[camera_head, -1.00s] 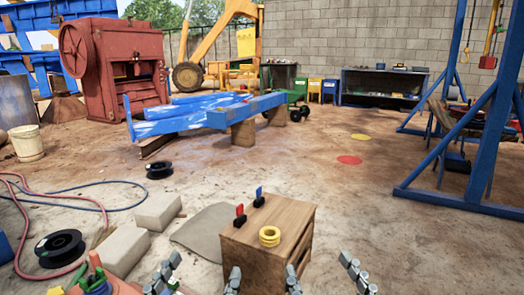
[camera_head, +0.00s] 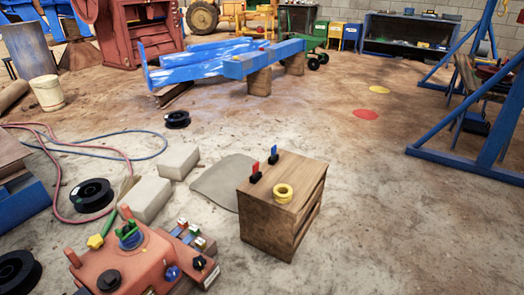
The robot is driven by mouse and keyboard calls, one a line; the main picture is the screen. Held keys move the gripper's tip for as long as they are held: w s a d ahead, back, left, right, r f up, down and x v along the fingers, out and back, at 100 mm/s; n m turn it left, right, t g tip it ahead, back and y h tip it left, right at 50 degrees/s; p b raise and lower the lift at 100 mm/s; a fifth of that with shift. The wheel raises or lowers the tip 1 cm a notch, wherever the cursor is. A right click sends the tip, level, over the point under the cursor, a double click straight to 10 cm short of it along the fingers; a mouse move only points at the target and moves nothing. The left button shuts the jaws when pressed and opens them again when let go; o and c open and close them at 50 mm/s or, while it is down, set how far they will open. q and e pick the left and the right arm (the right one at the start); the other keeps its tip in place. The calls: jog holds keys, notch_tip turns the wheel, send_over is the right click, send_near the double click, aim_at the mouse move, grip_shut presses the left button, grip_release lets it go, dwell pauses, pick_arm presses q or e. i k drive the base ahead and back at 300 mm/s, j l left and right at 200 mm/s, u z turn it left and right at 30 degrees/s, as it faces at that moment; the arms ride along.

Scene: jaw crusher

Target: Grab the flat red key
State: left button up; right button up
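A flat red key (camera_head: 255,167) stands upright in a dark base on the top of a small wooden cabinet (camera_head: 253,217), near its left edge. A similar blue key (camera_head: 273,155) in a dark base stands just behind it and to the right. Both keys are uncovered. Neither of my grippers shows in the head view now.
A yellow ring or roll (camera_head: 283,192) lies on the cabinet top. An orange control box (camera_head: 128,262) with knobs stands front left of the cabinet. Pale blocks (camera_head: 146,198), black spools (camera_head: 91,195) and hoses (camera_head: 57,183) lie at left. The floor right of the cabinet is clear.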

aim_at(254, 166)
jog(key=i+l+u, duration=0.1)
jog(key=i+l, duration=0.15)
jog(key=i, duration=0.15)
jog(key=i+l, duration=0.3)
jog(key=i+l+u, duration=0.1)
jog(key=i, duration=0.95)
